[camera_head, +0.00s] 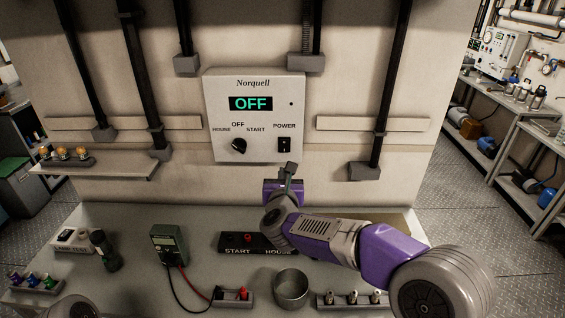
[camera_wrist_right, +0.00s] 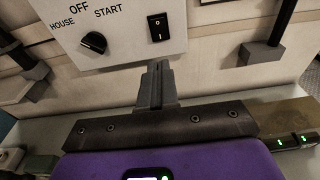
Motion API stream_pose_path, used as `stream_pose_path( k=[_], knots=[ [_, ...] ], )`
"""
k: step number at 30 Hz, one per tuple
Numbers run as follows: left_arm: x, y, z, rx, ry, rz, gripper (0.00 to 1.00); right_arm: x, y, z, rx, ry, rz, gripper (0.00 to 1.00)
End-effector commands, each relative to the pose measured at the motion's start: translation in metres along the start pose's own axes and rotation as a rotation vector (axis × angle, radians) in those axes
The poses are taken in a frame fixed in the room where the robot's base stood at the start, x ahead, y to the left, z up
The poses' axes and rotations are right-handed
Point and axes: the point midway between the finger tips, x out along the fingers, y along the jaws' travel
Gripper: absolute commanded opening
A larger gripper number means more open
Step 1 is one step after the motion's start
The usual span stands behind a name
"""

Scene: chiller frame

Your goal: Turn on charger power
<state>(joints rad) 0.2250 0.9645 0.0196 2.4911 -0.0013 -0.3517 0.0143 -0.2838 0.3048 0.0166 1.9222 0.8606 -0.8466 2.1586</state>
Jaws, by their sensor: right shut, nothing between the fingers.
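A white Norquell charger box (camera_head: 223,110) is fixed to the wall and its display (camera_head: 250,104) reads OFF in green. Its black POWER rocker switch (camera_head: 284,146) sits at the lower right, and also shows in the right wrist view (camera_wrist_right: 158,27). A black rotary knob (camera_head: 239,146) is to its left, under the labels HOUSE, OFF and START. My right gripper (camera_head: 288,167) is shut and empty, just below the box and under the switch. In the right wrist view its fingers (camera_wrist_right: 156,75) point up toward the switch, apart from it. My left gripper is not in view.
The bench below holds a green multimeter (camera_head: 170,246) with leads, a metal cup (camera_head: 291,288), a black START/HOUSE block (camera_head: 237,243) and several small connectors. A shelf (camera_head: 110,168) with amber lamps juts out at left. Black conduits with grey clamps (camera_head: 365,171) flank the box.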

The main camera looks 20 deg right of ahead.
Motion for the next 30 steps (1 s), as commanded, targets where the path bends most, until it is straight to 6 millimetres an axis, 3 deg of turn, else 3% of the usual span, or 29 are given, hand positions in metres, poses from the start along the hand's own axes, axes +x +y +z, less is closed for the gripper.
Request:
stream_pose_path(
  k=[3,17,23,30],
  knots=[
    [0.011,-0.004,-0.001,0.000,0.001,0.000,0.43,0.002,0.000,-0.012,-0.001,0.000,0.000,0.00],
    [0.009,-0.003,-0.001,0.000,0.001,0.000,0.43,0.005,0.000,-0.011,-0.002,0.001,0.000,0.00],
    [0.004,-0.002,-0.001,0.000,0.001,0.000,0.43,0.032,0.000,-0.011,-0.002,0.002,-0.001,0.00],
    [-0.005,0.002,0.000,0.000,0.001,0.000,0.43,0.081,0.000,-0.010,-0.003,0.000,-0.002,0.00]
  ],
)
